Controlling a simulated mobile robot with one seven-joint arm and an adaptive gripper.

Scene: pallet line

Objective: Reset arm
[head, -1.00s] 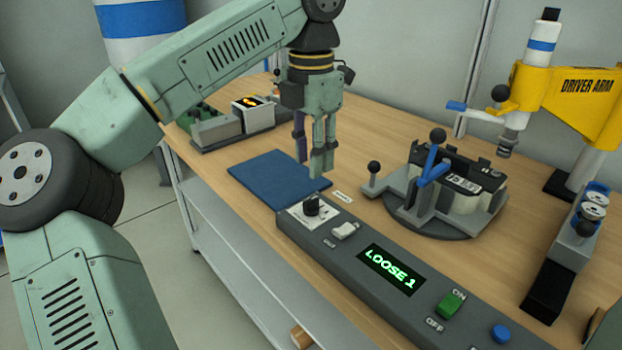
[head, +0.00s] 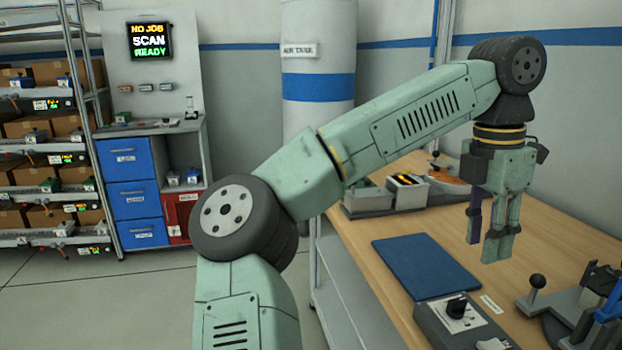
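My arm reaches across the head view, and my gripper (head: 486,246) hangs down from its end above the workbench (head: 560,238). Its two fingers, one pale green and one purple, stand apart with nothing visible between them. It is to the right of the blue mat (head: 425,266) in the picture and clear of the bench top.
A control box with a black knob (head: 457,306) and a fixture with a ball-topped lever (head: 537,282) are cut off at lower right. Grey bins (head: 382,200) stand at the bench's back. A scan station with a screen (head: 150,41), blue drawers (head: 131,200) and loaded shelves are at left. Open floor lies between.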

